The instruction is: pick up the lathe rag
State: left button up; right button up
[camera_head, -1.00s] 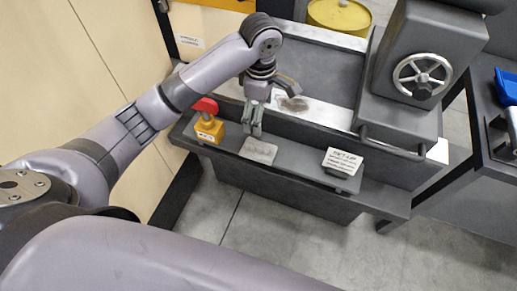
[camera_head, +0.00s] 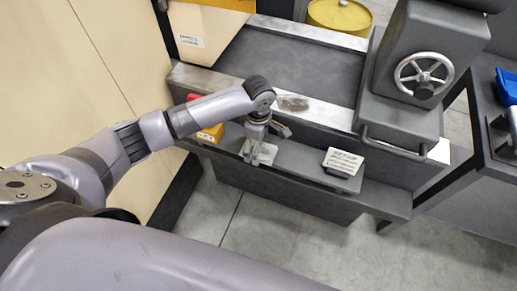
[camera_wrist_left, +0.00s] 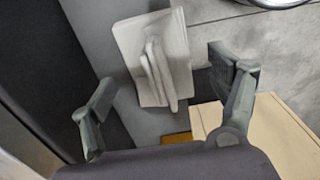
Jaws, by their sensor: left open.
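The lathe rag, a light grey folded cloth (camera_head: 268,157), lies on the front ledge of the lathe, partly covered by my left gripper in the head view. In the left wrist view the rag (camera_wrist_left: 130,42) shows large, with raised folds along its middle. My left gripper (camera_head: 257,158) is over the rag. Its two fingers are spread apart, one on each side of the rag in the wrist view, with gaps between fingers and cloth. I cannot tell how far above the ledge the fingertips are. My right gripper is not in view.
A yellow box with a red top (camera_head: 210,134) stands left on the ledge, partly behind my arm. The lathe's handle bar (camera_head: 392,146) and handwheel (camera_head: 423,78) are farther right. The floor in front is clear.

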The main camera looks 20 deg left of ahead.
pick_arm(q)
jog(key=shift+f, duration=0.6)
jog(key=shift+c, duration=0.6)
jog(key=c, duration=1.2)
